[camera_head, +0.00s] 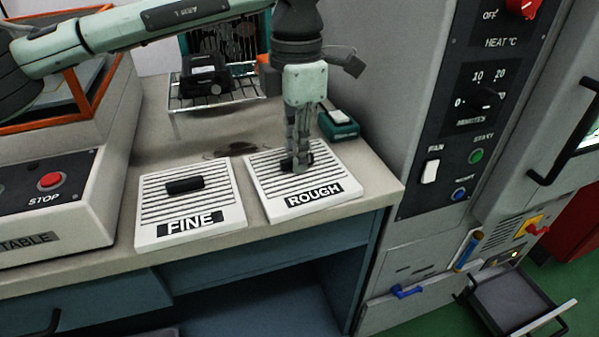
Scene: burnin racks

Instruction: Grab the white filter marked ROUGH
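The white filter marked ROUGH (335,187) is a flat, dark-slatted panel lying on the bench near its right front edge. Its black handle (286,165) shows partly behind my fingers. My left gripper (299,165) points straight down over this filter, with its fingertips at the handle. The fingers look close together, but I cannot tell whether they are closed on the handle. A similar white filter marked FINE (226,203) lies just to the left, with its black handle (185,185) uncovered. My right gripper is not in view.
A wire rack (220,100) with dark items stands behind. A small green box (338,124) sits behind the ROUGH filter. A machine with a red STOP button (50,181) is at left. A tall control cabinet (400,240) closes off the right.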

